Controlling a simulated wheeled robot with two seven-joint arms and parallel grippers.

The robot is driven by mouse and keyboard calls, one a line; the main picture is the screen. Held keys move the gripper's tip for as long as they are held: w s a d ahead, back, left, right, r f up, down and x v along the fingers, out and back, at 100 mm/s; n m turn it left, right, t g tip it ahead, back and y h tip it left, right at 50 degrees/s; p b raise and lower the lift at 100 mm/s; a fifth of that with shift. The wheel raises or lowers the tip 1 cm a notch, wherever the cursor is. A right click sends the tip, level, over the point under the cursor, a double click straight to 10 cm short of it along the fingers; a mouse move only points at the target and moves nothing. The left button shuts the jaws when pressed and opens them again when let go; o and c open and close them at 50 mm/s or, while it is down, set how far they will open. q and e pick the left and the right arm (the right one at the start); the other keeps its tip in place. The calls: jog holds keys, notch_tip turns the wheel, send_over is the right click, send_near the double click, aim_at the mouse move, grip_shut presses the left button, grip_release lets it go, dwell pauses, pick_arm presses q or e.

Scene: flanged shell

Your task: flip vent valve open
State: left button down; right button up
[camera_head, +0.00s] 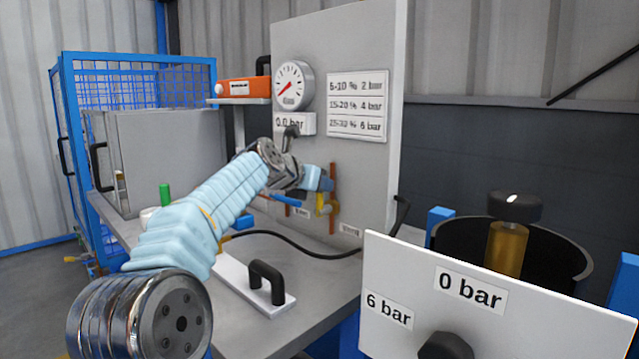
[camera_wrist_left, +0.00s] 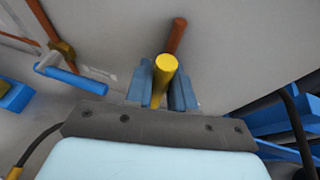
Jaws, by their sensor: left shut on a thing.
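A small valve with a yellow handle (camera_head: 325,206) sits on a copper pipe low on the grey panel. In the left wrist view the yellow handle (camera_wrist_left: 165,68) points toward the camera, between my blue fingertips. My left gripper (camera_head: 324,184) reaches in from the left and is shut on this handle; the wrist view also shows the gripper (camera_wrist_left: 166,88). Its fingers hide part of the valve in the head view. A second valve with a blue handle (camera_head: 289,200) is to the left, apart from the fingers, and shows in the wrist view (camera_wrist_left: 72,79). My right gripper is not in view.
The grey panel (camera_head: 365,45) carries a round gauge (camera_head: 293,86) above a 0.0 bar plate (camera_head: 294,123). A black hose (camera_head: 290,243) crosses the bench. A white plate with a black handle (camera_head: 268,280) lies in front. A white 0 bar board (camera_head: 540,315) stands at front right.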

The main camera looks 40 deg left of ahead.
pick_arm(q)
jog(key=c, duration=1.1)
grip_release()
jog(key=shift+o, duration=0.2)
jog(key=b+v, duration=0.1)
jog(key=v, duration=1.2)
jog(key=shift+s+b, duration=0.3)
jog(key=shift+s, duration=0.05)
jog(key=shift+r, duration=0.1)
